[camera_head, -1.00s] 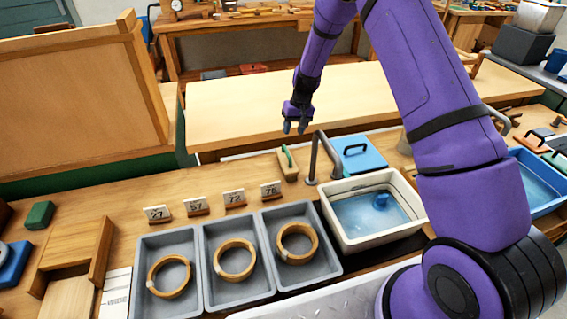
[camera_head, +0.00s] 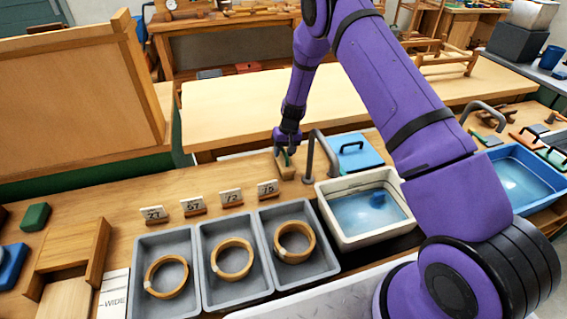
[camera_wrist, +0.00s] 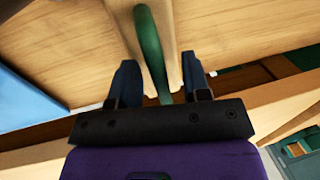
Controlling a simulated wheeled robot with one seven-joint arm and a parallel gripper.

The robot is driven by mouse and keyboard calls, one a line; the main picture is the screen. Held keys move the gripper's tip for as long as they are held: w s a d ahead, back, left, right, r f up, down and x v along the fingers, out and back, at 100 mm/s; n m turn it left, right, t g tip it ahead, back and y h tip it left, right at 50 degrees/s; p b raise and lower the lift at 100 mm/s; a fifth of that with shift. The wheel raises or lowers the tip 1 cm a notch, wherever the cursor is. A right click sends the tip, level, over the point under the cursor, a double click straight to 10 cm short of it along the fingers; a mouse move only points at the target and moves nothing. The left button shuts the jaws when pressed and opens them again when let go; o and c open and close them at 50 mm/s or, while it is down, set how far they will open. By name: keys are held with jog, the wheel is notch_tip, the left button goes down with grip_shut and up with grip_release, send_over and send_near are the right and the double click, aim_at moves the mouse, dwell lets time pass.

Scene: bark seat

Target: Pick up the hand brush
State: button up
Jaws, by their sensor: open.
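The hand brush (camera_head: 286,168) has a wooden block and a green handle, and stands on the bench just left of the grey tap. In the wrist view its green handle (camera_wrist: 150,45) runs down between the two fingers. My gripper (camera_head: 287,149) is open, right over the brush, with a finger on each side of the handle. In the wrist view the gripper (camera_wrist: 161,80) shows a gap between the handle and each finger. The brush's lower side is hidden.
Number cards (camera_head: 231,197) and grey trays (camera_head: 206,282) with wooden rings lie to the front left.

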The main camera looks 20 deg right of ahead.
grip_shut()
dwell(0.3)
notch_tip(320, 180, up, 10)
jog(key=shift+f, duration=0.1)
dwell(0.4)
dwell(0.4)
